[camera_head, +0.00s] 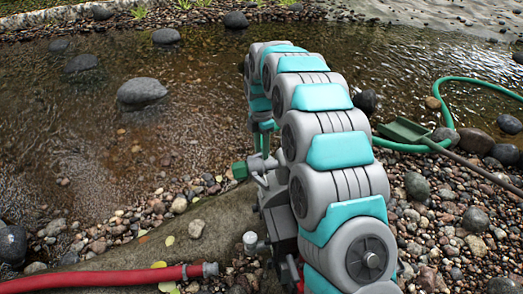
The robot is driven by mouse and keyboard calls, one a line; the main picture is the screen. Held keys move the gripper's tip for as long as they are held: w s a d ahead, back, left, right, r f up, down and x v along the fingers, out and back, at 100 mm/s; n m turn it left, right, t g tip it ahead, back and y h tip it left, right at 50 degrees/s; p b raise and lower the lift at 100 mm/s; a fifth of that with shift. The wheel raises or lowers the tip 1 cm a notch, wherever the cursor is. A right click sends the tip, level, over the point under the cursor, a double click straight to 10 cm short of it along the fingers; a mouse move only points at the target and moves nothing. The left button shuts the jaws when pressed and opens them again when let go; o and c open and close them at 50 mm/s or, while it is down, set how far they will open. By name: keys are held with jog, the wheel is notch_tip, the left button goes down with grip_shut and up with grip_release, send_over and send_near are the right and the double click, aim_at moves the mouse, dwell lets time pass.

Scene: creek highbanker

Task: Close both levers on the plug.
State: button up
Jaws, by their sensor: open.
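My gripper (265,143) hangs at the far end of my arched arm, partly hidden behind it, with its fingers open. It is just above the grey pump (275,208), close to a grey fitting on its top. My arm covers much of the pump's right side. A small grey capped fitting (250,240) stands at the pump's lower left. I cannot tell for sure which fitting is the plug, or how its two levers stand.
A red hose (110,279) with a metal end (205,270) lies at lower left. A green hose (448,105) and a green shovel (404,131) lie at right. A flat rock (205,225) is left of the pump. Creek water and stones lie beyond.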

jog(key=shift+f, duration=0.5)
grip_shut()
